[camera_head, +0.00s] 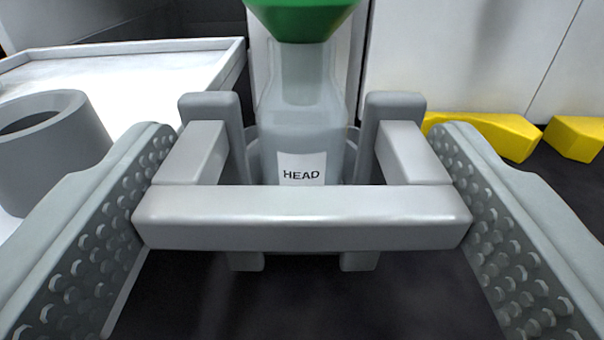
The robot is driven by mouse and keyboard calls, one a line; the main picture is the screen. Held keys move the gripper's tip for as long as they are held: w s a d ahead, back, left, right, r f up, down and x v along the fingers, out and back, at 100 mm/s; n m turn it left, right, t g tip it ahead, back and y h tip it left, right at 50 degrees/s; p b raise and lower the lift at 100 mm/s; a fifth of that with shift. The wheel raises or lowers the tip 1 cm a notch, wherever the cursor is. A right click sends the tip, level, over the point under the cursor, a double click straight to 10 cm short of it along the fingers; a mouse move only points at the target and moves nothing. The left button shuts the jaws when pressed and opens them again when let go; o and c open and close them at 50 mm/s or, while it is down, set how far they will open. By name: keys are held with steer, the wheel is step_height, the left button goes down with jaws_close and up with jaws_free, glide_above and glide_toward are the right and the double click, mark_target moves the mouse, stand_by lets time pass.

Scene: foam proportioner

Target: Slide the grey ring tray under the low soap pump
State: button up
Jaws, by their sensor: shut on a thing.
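My gripper (303,218) is shut on the ends of a thick grey crossbar, with one studded finger pad at each side. The bar is the near part of a grey handle frame, which I take to be the ring tray (400,152). The frame has two side arms and two upright posts. Behind the bar stands a clear bottle-like body (300,138) with a white label reading HEAD. A curved grey rim shows partly around its lower part; the bar hides its base. A green tapered part (302,18) sits above it, cut off by the top edge. I cannot tell which part is the soap pump.
A grey hollow cylinder (50,150) stands at the left, by a white raised-edge surface (150,75). Yellow blocks (500,135) lie at the right before a pale panel (455,55). The dark floor below the bar looks clear.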

mark_target(303, 75)
steer(key=w, duration=0.7)
steer(key=shift+w, duration=0.5)
steer(key=o, duration=1.4)
steer(key=shift+c, duration=0.2)
steer(key=s, duration=1.7)
steer(key=shift+s, duration=0.15)
